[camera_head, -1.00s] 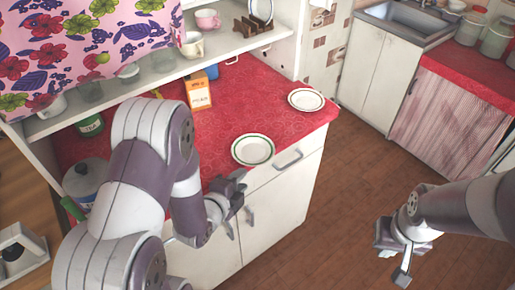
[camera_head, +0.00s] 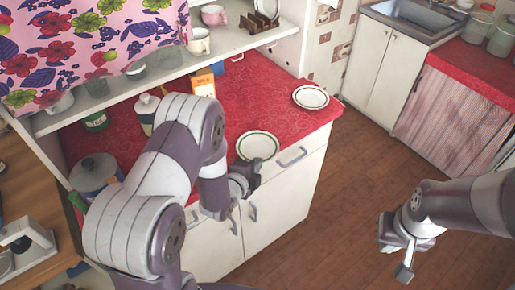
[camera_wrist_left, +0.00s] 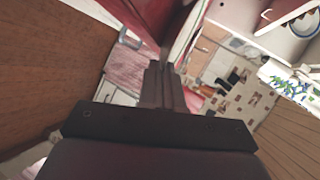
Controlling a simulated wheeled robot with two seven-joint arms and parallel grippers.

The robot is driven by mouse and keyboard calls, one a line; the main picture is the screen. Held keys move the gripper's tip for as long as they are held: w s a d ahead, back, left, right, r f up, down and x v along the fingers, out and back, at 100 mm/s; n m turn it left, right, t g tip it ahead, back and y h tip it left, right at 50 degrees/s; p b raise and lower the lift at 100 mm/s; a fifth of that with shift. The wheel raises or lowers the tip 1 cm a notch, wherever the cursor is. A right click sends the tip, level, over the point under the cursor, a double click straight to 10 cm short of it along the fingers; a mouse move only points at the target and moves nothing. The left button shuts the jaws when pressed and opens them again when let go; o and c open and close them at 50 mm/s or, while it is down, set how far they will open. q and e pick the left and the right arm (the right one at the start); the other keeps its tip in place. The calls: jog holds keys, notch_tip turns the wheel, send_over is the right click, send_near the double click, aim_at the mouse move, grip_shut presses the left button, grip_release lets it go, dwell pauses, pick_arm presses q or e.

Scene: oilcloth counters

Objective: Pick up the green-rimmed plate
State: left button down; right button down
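The green-rimmed plate (camera_head: 258,145) is white with a thin green ring and lies flat near the front edge of the red counter (camera_head: 225,125). My left gripper (camera_head: 250,180) is just in front of the plate's near side, by the counter edge. I cannot tell whether the gripper touches the plate. My right gripper (camera_head: 398,259) is open and empty over the floor, at the right.
A second white plate (camera_head: 311,97) lies at the counter's right corner. An orange box (camera_head: 203,85), a white bottle (camera_head: 146,112) and a lidded pot (camera_head: 95,174) stand further left. A shelf (camera_head: 160,72) with cups overhangs the back. The counter around the plates is clear.

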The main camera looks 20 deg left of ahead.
pick_arm(q)
jog(key=s+d+r+b, duration=0.1)
jog(key=s+d+r, duration=0.1)
jog(key=d+r, duration=0.9)
jog(key=shift+d, duration=0.3)
jog(key=shift+w+a, duration=0.1)
